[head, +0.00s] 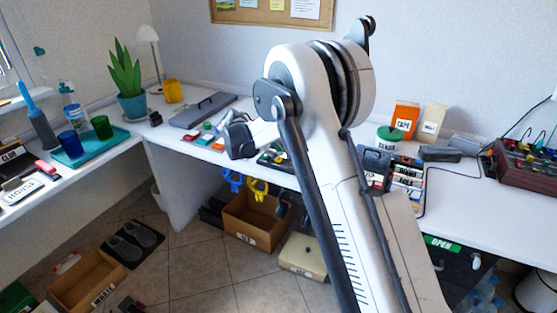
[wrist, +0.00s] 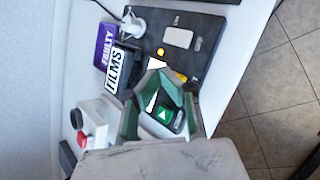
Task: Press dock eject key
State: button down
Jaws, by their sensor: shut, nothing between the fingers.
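In the wrist view my gripper (wrist: 156,66) is shut and empty, with its green and grey fingers coming together over the dark board (wrist: 212,58). A green key with a white triangle (wrist: 164,114) shows in the gap between the finger links, on a dark rounded housing. I take it for the eject key; no dock label is readable. The wrist view does not settle whether the fingertips touch anything. In the head view my arm crosses the middle of the picture, and I cannot make out the fingertips or the key.
In the wrist view, a purple FAULTY box (wrist: 106,46) and a FILMS box (wrist: 126,52) stand left of the gripper. A white box with a red button (wrist: 82,138) is lower left. A pale flat device (wrist: 178,37) lies on the board. The table edge and floor are right.

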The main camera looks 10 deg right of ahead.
aim_at(278, 159)
jog(key=shift+f+b, duration=0.4)
jog(key=shift+f, duration=0.05)
jog(key=shift+f+b, duration=0.3)
jog(key=shift+f, duration=0.15)
dwell(0.8)
jog(key=shift+r, duration=0.2)
jog(key=shift+r+p, duration=0.35)
jog(key=shift+r, duration=0.35)
jog(key=shift+r+p, duration=1.15)
jog(key=shift+r, duration=1.35)
